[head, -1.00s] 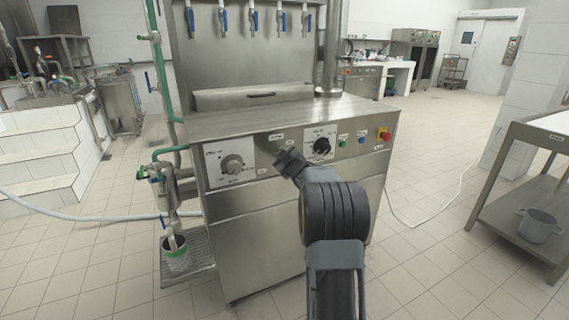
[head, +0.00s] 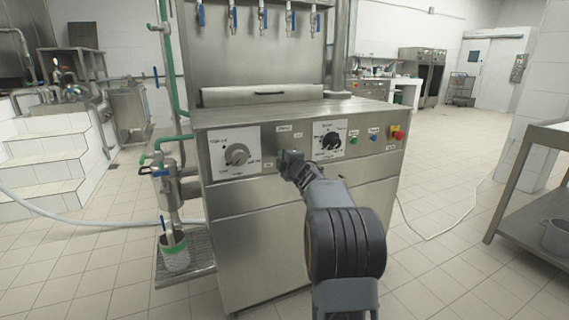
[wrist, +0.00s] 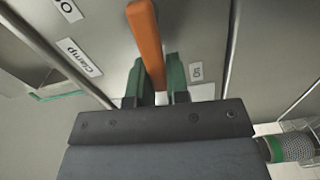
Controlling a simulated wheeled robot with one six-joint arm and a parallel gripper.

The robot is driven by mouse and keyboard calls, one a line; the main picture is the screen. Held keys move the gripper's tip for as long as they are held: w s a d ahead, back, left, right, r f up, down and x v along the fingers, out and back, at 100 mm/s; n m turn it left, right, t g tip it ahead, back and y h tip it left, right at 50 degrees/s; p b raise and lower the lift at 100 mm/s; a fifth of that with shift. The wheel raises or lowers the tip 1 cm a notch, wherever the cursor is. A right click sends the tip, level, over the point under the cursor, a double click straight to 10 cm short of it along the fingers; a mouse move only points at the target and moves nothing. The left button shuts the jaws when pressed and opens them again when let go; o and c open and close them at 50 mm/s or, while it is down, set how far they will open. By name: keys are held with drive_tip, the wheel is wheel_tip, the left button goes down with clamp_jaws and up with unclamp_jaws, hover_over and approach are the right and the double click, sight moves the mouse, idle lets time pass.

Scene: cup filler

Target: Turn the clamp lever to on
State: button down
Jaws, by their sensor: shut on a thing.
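The orange clamp lever (wrist: 146,45) stands between the two green fingers of my gripper (wrist: 158,72) in the wrist view. The fingers are shut on it, and its far end reaches the top edge of the picture. A "Clamp" label (wrist: 77,58) is on the panel to the left of the lever, and an "On" label (wrist: 196,72) is close to its right. In the head view my gripper (head: 290,161) is at the machine's front panel, between the two dials. The lever is hidden there.
A left dial (head: 237,154) and a right black dial (head: 331,140) flank my gripper. A red emergency button (head: 398,134) is at the panel's right end. Green pipework (head: 162,140) runs down the machine's left side. A steel table (head: 535,190) stands at the right, with open floor between.

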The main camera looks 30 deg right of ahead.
drive_tip(key=shift+f+n+b, duration=0.35)
drive_tip(key=shift+n+b, duration=0.05)
drive_tip(key=shift+n, duration=0.1)
idle(0.3)
drive_tip(key=c, duration=1.1)
unclamp_jaws()
drive_tip(key=s+a+p, duration=0.1)
drive_tip(key=s+a, duration=0.1)
drive_tip(key=s, duration=1.1)
drive_tip(key=shift+s+p, duration=0.35)
drive_tip(key=shift+p, duration=0.05)
drive_tip(key=shift+r, duration=0.15)
